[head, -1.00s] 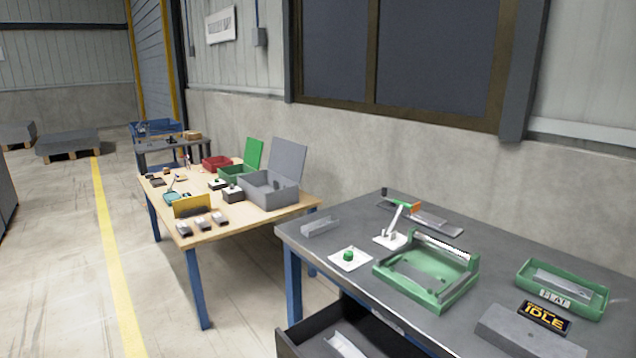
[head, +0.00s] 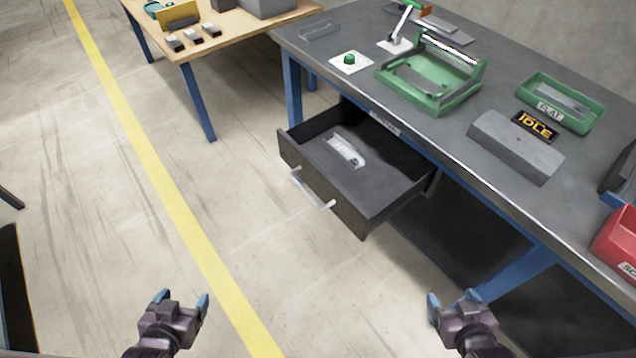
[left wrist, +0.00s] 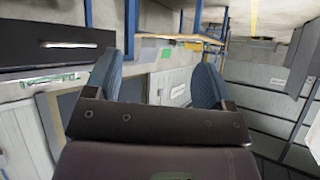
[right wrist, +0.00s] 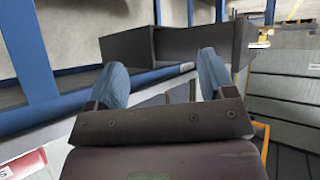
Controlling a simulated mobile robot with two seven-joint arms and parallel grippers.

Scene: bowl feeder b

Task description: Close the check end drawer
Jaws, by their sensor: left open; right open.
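The dark drawer (head: 330,202) stands pulled out from under the grey table in the head view. A pale metal handle (head: 312,190) is on its front, and a light channel-shaped piece (head: 345,150) lies inside. A small label on the table edge above it is too small to read. My left gripper (head: 182,300) is open and empty, low and left of the drawer, apart from it. My right gripper (head: 455,302) is open and empty, low and right of the drawer, also apart. The right wrist view shows a dark box-like shape, likely the drawer (right wrist: 175,45), beyond the fingers.
The grey table (head: 400,130) carries a green fixture (head: 428,75), a green button (head: 349,59), a green tray (head: 560,103), a grey block with an IDLE sign (head: 515,146) and a red bin (head: 616,240). A blue leg (head: 515,276) stands right of the drawer. Floor before the drawer is clear.

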